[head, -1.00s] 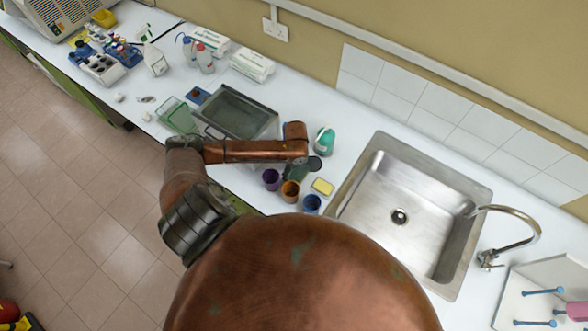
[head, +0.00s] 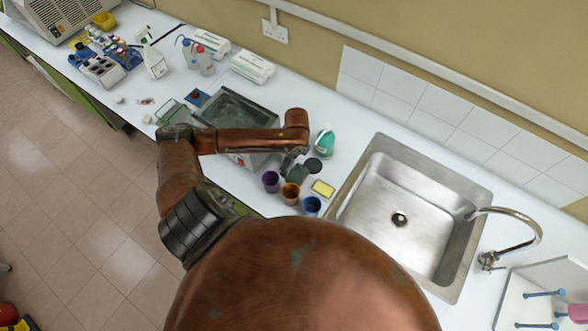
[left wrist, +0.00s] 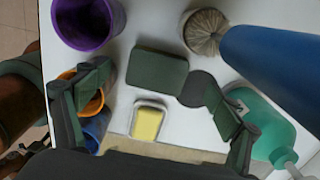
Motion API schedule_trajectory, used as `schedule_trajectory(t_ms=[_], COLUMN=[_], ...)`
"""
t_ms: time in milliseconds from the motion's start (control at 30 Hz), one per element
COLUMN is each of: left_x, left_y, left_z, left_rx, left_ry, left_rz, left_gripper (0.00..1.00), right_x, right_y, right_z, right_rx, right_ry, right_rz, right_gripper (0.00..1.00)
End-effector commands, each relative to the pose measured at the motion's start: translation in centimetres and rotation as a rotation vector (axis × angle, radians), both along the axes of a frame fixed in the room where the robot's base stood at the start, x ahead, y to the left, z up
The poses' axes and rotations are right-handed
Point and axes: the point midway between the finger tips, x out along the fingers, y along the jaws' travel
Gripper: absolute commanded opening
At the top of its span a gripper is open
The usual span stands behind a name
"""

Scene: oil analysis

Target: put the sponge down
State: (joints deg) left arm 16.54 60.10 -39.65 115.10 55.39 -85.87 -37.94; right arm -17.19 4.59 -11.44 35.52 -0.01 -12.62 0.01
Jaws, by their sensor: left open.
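A dark green rectangular pad, which looks like the sponge (left wrist: 158,72), lies between and apart from my left gripper's fingers in the left wrist view. It appears to rest flat on the white counter. In the head view the pad (head: 297,177) shows behind the cups. A yellow block (left wrist: 147,124), perhaps another sponge or soap, sits in a small white dish. My right gripper is not in view.
Purple (head: 271,181), orange (head: 290,193) and blue (head: 312,205) cups stand near the counter's front edge. A green bottle (head: 325,142) stands behind. A steel sink (head: 400,217) is to the right.

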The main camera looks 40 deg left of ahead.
Motion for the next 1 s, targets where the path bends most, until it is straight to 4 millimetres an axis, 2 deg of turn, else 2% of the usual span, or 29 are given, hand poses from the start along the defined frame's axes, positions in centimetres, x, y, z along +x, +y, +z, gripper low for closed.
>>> schedule_trajectory(t_ms=[100,300,1000], left_x=[0.1,0.1,0.1], left_y=[0.0,-0.1,-0.1], left_z=[2.2,4.4,4.8], left_rx=[0.002,0.001,0.001], left_ry=[-0.003,-0.001,0.001], left_rz=[-0.001,0.0,0.0], left_gripper=[0.85,0.85,0.85], right_x=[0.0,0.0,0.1], right_y=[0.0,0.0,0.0], right_z=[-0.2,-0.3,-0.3], right_rx=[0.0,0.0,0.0], right_ry=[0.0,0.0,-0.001], right_rz=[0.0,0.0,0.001], right_gripper=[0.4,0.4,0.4])
